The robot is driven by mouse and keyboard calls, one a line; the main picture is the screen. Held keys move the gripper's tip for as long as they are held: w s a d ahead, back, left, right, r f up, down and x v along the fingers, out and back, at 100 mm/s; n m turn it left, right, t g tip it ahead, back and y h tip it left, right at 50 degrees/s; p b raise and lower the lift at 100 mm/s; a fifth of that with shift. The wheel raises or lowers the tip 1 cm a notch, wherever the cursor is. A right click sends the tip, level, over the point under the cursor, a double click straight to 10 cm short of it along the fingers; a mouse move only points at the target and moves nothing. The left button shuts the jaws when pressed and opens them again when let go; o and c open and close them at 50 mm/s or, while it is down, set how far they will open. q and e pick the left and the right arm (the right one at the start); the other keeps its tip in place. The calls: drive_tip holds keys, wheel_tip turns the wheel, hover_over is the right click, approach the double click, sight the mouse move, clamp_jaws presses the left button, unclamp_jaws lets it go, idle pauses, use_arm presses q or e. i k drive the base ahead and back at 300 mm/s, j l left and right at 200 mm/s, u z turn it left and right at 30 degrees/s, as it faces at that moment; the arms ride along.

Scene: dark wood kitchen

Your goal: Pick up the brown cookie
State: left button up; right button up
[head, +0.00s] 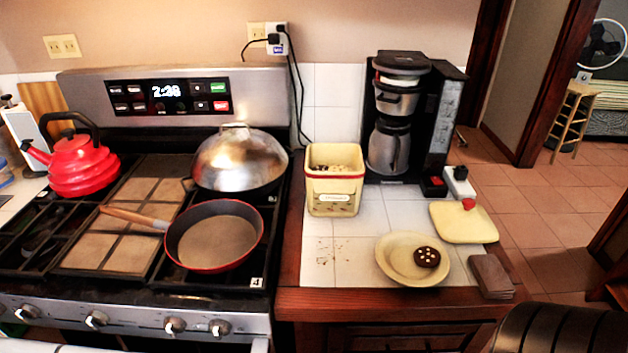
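The brown cookie (427,257) is round and dark, with several pale dots on top. It lies on the right part of a cream plate (394,268) in the head view. The plate stands on the white-tiled counter (346,262), near its front edge. The cookie is fully visible and nothing covers it. Neither of my grippers shows in this view.
A square yellow canister (334,197) stands open behind the plate. A coffee maker (389,149) is at the back. A yellow lid (463,224) with a red knob and folded brown cloths (491,276) lie to the right. A pan (214,241) sits on the stove.

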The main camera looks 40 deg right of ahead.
sight(428, 257)
drive_tip(key=z, duration=2.05)
drive_tip(key=u, duration=0.95)
drive_tip(key=k+l+u, duration=0.1)
drive_tip(key=l+u, duration=0.15)
drive_tip(key=u, duration=0.15)
drive_tip(key=k+l+u, duration=0.1)
drive_tip(key=l+u, duration=0.15)
drive_tip(key=u, duration=0.15)
